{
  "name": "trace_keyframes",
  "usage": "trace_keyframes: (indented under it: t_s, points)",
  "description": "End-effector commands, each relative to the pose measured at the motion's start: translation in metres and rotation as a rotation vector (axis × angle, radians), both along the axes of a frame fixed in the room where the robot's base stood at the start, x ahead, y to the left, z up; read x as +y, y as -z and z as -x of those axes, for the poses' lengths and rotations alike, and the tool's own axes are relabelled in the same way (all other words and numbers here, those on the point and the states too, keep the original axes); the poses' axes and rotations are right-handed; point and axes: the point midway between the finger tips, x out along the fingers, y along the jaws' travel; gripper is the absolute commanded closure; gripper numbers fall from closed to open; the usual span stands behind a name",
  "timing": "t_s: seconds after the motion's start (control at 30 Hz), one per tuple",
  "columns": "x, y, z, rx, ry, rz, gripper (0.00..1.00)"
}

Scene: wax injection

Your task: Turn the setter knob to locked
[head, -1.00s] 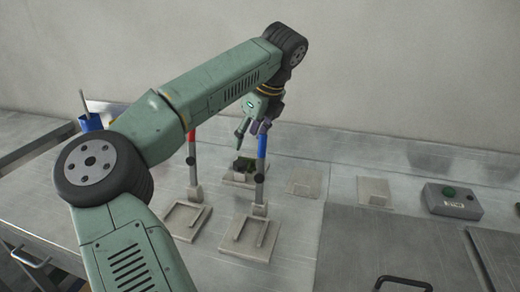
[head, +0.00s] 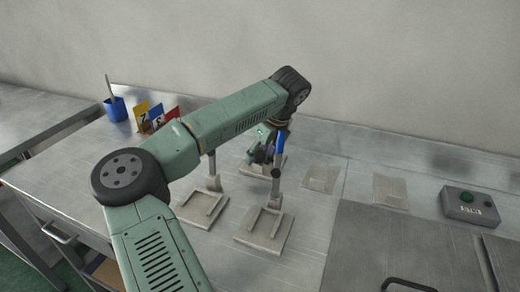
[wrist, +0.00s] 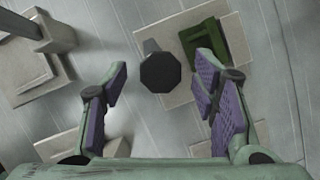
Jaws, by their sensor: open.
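In the wrist view, a dark, many-sided knob (wrist: 160,73) stands between my spread fingertips, seen from above. I cannot tell from its top whether it is at locked. It stands over a pale plate (wrist: 165,95), beside a dark green block (wrist: 208,43). My gripper (wrist: 163,82) is open, with purple pads on both sides of the knob and a gap on each side. In the head view my gripper (head: 261,151) is low over the back plate, just left of a blue-topped post (head: 281,138). The knob is hidden there behind my arm.
Two posts with pale square bases (head: 265,230) stand in front of my gripper. Two flat pale pads (head: 320,178) lie to the right, then a grey box with a green button (head: 468,205). Numbered cards (head: 143,115) and a blue cup (head: 116,108) are at the back left.

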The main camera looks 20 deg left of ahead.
Motion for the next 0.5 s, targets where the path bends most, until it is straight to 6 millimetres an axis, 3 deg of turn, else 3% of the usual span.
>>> trace_keyframes:
  t_s: [0.23,0.5]
  points:
    - [0.0002,0.0010,-0.0002,0.000,0.000,0.000,0.46]
    - [0.0002,0.0006,-0.0002,0.000,0.000,0.000,0.64]
